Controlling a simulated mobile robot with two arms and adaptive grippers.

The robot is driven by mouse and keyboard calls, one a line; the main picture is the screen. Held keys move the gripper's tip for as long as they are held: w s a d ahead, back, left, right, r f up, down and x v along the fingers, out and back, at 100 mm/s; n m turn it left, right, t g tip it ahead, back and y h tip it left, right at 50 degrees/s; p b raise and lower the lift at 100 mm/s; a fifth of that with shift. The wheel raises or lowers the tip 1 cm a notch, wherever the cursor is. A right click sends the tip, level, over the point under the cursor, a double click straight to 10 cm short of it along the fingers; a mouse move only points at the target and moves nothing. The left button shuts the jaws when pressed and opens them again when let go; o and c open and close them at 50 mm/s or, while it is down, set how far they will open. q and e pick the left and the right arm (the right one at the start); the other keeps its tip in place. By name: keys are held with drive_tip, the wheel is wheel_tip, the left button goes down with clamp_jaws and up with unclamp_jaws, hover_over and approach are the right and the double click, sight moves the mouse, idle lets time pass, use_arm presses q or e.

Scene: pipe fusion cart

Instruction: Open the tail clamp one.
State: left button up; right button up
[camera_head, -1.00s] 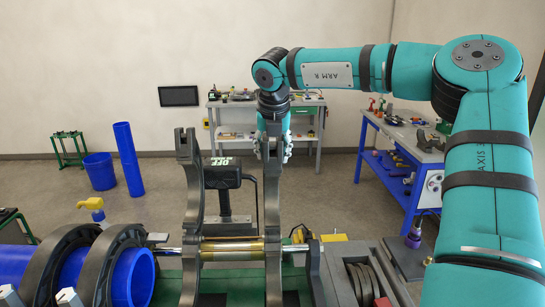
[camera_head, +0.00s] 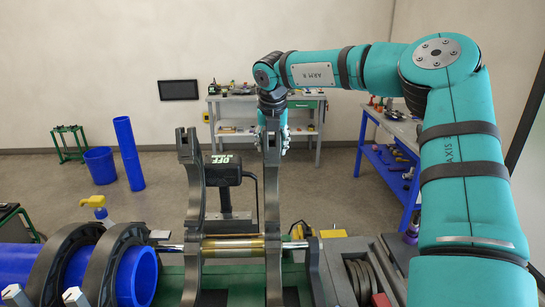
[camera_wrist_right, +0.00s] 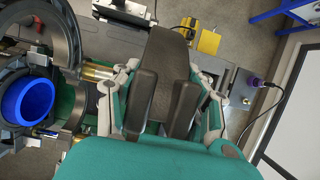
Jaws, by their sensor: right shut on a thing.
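Two dark clamp halves stand upright over the machine bed, raised on its rods. My right gripper (camera_head: 272,138) comes down from above onto the top end of the right upright clamp half (camera_head: 272,215) and is shut on it. In the right wrist view, the finger pads (camera_wrist_right: 162,108) lie on both sides of a dark clamp arm (camera_wrist_right: 166,62). The left upright clamp half (camera_head: 192,225) stands apart from the gripper. I cannot tell from markings which one is tail clamp one. My left gripper is not in view.
Dark ring clamps (camera_head: 105,265) sit closed around a blue pipe (camera_head: 138,275) at the left. A black box with a green display (camera_head: 223,172) stands behind the upright halves. A workbench (camera_head: 262,105) and a blue-framed table (camera_head: 380,150) stand farther back.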

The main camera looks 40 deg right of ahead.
drive_tip(key=shift+w+d+r, duration=0.1)
drive_tip(key=shift+w+r, duration=0.05)
drive_tip(key=shift+w+d+p, duration=0.35)
drive_tip(key=shift+w+p, duration=0.05)
drive_tip(key=shift+p, duration=0.05)
drive_tip(key=shift+w+d+f, duration=0.3)
drive_tip(key=shift+w+d, duration=0.15)
drive_tip(key=shift+w, duration=0.1)
drive_tip(key=o, duration=1.7)
drive_tip(key=shift+s+f, duration=0.1)
drive_tip(key=shift+f, duration=0.05)
drive_tip(key=shift+a, duration=0.1)
drive_tip(key=shift+r+p, duration=2.05)
drive_tip(key=shift+r, duration=1.55)
drive_tip(key=shift+f, duration=0.15)
